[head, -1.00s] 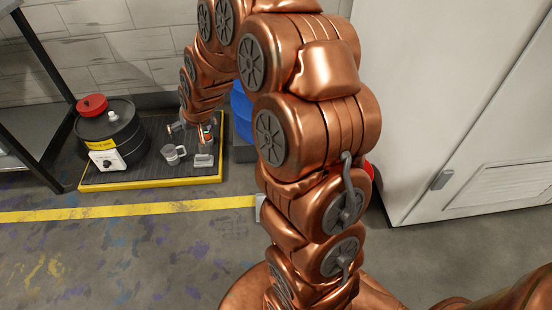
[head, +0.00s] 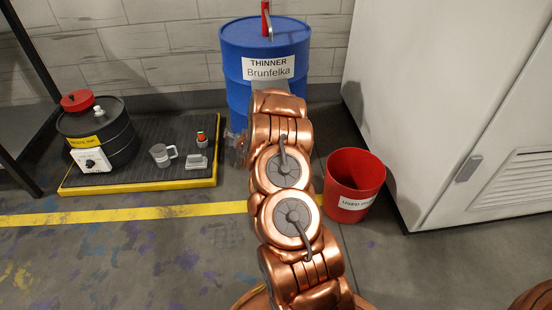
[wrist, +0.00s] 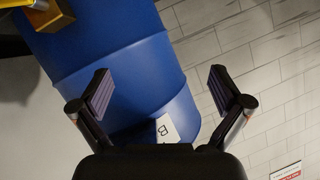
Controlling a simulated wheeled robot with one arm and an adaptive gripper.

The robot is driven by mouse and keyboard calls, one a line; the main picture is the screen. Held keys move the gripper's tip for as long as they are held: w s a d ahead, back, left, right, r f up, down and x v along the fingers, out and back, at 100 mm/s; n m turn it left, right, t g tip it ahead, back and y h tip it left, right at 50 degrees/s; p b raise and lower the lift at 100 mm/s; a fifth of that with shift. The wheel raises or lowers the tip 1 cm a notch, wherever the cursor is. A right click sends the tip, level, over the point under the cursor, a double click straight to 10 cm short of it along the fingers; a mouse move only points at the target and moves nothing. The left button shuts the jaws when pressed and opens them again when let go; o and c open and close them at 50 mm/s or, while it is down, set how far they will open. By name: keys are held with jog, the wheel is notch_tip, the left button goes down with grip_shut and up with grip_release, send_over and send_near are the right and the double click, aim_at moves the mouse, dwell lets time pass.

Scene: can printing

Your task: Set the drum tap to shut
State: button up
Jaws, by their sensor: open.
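The blue drum (head: 245,45), labelled "THINNER Brunfelka", stands against the back wall, partly behind my arm. In the wrist view the drum (wrist: 110,60) fills the upper left and middle, with part of its white label low down. A brass-coloured block (wrist: 48,14) at the top left edge there looks like part of the drum tap. It is cut off, so its handle position cannot be told. My gripper (wrist: 160,85) is open and empty, apart from that block. In the head view it is mostly hidden by my arm, left of the drum's lower part.
A yellow-edged black tray (head: 140,187) at the left holds a black drum (head: 120,140), a grey mug (head: 161,156) and small items. A red bin (head: 352,180) stands right of my arm. A white cabinet (head: 440,90) is at the right. Floor in front is clear.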

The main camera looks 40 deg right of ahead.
jog(key=s+d+f+m+t+h+b, duration=0.1)
jog(key=s+d+f+h+b, duration=0.1)
jog(key=s+d+f+b, duration=0.5)
jog(key=s+d+f+m+t+h+b, duration=0.1)
jog(key=s+d+f+h+b, duration=0.15)
jog(key=d+f, duration=0.6)
jog(key=shift+w+d+f+b, duration=0.3)
jog(key=shift+w+b, duration=0.2)
jog(key=shift+w, duration=0.65)
jog(key=shift+w+d+f+b, duration=0.35)
jog(key=shift+w+b, duration=0.1)
jog(key=shift+w, duration=0.7)
jog(key=shift+w+d+f+b, duration=0.3)
jog(key=shift+w+b, duration=0.2)
jog(key=shift+w, duration=0.65)
jog(key=shift+c, duration=0.2)
jog(key=c, duration=1)
jog(key=shift+r, duration=0.1)
jog(key=shift+c, duration=0.2)
